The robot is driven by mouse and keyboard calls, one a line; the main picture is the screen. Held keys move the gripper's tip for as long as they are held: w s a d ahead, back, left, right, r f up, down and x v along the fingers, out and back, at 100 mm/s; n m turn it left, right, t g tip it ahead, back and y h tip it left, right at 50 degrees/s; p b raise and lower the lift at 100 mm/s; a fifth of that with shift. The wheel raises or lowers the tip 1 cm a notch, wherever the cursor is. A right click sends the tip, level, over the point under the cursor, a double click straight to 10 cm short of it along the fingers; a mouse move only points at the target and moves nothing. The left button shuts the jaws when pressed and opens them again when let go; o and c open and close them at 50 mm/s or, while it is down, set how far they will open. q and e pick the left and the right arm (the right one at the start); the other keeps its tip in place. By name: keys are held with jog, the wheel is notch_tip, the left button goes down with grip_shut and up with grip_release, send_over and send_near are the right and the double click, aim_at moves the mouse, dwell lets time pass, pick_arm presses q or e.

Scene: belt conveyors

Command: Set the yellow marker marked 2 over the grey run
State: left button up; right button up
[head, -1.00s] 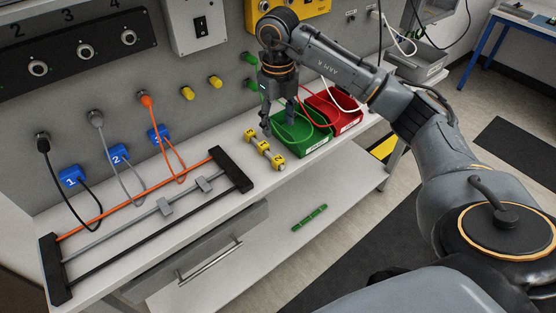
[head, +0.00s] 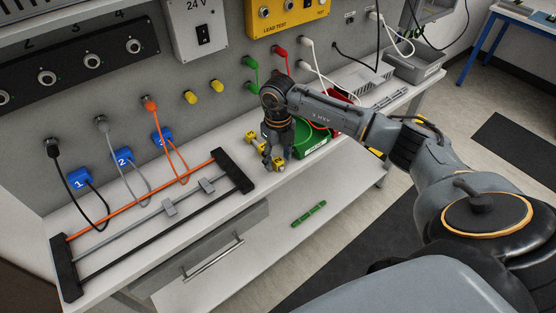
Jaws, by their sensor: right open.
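A yellow marker (head: 250,138) lies on the bench just left of my right gripper, and another yellow marker (head: 278,164) shows at its fingers. The marker marked 2 cannot be made out behind the gripper. My right gripper (head: 278,165) points down over the row of markers, open, with its fingers low beside them; whether they touch cannot be told. The grey run (head: 120,235) is the middle of three rods between two black end blocks. It carries two grey clips (head: 169,207). My left gripper is not in view.
The orange rod (head: 110,215) and black rod (head: 150,241) flank the grey run. A green bin (head: 311,146) stands just right of my right gripper. Blue numbered blocks (head: 79,180) with cables stand behind the rods. A green piece (head: 309,214) lies on the lower shelf.

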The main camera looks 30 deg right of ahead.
jog(key=c, duration=0.9)
jog(key=shift+r, duration=0.15)
